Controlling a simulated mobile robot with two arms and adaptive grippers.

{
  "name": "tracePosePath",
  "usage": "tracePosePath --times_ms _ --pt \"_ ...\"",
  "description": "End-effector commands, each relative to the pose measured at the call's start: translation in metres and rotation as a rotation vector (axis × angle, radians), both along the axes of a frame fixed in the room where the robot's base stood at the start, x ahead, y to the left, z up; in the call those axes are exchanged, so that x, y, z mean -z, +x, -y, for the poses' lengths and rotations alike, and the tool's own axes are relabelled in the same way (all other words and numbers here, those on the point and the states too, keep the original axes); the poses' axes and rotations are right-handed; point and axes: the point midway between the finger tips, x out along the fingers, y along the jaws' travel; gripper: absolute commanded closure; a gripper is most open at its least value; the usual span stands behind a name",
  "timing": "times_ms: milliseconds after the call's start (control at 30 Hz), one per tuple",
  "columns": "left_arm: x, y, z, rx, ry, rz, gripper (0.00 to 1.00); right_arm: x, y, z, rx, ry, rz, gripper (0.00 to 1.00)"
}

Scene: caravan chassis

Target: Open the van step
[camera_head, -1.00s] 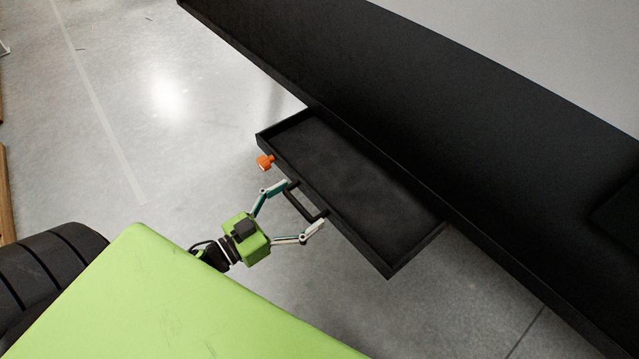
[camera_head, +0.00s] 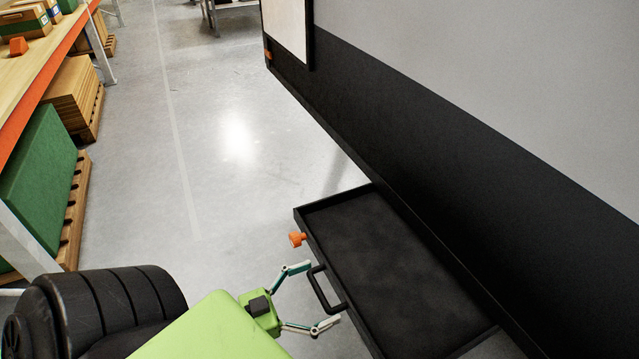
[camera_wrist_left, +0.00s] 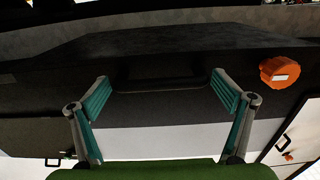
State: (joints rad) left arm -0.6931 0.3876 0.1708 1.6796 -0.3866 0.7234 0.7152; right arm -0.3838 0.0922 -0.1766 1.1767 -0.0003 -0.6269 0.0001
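The van step (camera_head: 385,262) is a black shallow tray standing out from the dark lower side of the van. A black bar handle (camera_head: 318,288) is on its outer edge, with an orange knob (camera_head: 297,239) near the step's far corner. My left gripper (camera_head: 321,291) is open, its two fingers spread at either end of the handle, not closed on it. In the left wrist view the open fingers (camera_wrist_left: 170,88) face the dark front of the step, and the orange knob (camera_wrist_left: 279,72) is at the right. My right gripper is not in view.
The van's side (camera_head: 430,150) runs along the right. Shelving with an orange edge (camera_head: 45,85), a green block (camera_head: 40,180) and pallets stands at the left. Grey floor (camera_head: 235,180) between them is clear.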

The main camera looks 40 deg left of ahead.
Motion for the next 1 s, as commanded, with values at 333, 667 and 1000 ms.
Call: tracePosePath --times_ms 333,667,1000 --pt "0.0 -0.002 -0.001 0.0 -0.001 -0.001 0.0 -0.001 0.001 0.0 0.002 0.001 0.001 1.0" --pt "0.002 -0.054 -0.022 -0.001 -0.001 -0.006 0.0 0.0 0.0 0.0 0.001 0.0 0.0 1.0" --pt "0.001 -0.105 -0.044 -0.001 0.001 -0.002 0.0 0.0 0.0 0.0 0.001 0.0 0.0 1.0"
